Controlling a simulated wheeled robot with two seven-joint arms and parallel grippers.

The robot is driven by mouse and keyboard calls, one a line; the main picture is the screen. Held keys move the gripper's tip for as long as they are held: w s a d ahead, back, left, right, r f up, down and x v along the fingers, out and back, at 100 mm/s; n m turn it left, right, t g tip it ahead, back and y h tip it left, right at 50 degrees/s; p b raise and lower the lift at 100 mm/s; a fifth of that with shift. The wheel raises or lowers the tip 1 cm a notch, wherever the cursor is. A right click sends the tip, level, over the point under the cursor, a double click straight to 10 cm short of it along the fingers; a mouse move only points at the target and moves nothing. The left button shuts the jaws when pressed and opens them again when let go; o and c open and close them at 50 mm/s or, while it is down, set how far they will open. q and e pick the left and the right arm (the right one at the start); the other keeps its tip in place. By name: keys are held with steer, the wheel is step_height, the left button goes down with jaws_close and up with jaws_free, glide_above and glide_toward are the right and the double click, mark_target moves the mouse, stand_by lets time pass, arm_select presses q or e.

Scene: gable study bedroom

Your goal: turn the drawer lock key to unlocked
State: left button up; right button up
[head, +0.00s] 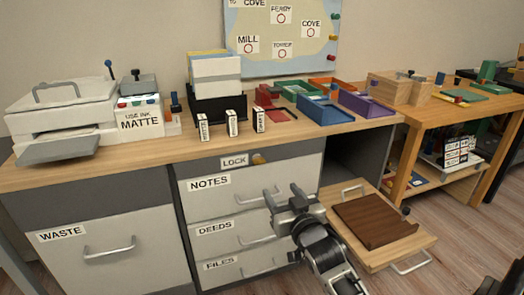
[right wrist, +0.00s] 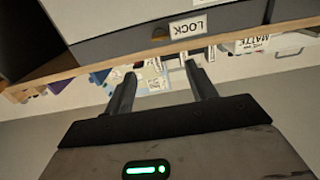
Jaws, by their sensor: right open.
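The lock key (head: 259,159) is a small brass-coloured piece on the grey strip under the desktop, just right of the LOCK label (head: 235,161). My right gripper (head: 283,194) is open and empty, below and right of the key in the head view, in front of the drawers and apart from the key. My left gripper is not in view.
Shut drawers marked NOTES (head: 250,187), DEEDS (head: 248,226) and FILES (head: 250,265) lie below the lock. The desktop (head: 110,157) holds a printer, stamps and trays.

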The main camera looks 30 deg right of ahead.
mark_target(260, 162)
steer(key=b+x, duration=0.3)
steer(key=x, duration=1.1)
steer(key=shift+w+f+b, duration=0.1)
steer(key=shift+w+b, duration=0.05)
steer(key=shift+b, duration=0.25)
steer(key=shift+w+d, duration=0.1)
steer(key=shift+w, duration=0.5)
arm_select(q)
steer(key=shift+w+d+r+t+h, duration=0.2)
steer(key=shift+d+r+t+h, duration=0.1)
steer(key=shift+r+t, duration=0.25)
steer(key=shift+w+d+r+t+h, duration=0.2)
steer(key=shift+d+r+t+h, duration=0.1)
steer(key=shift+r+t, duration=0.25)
arm_select(e)
steer(key=c, duration=1)
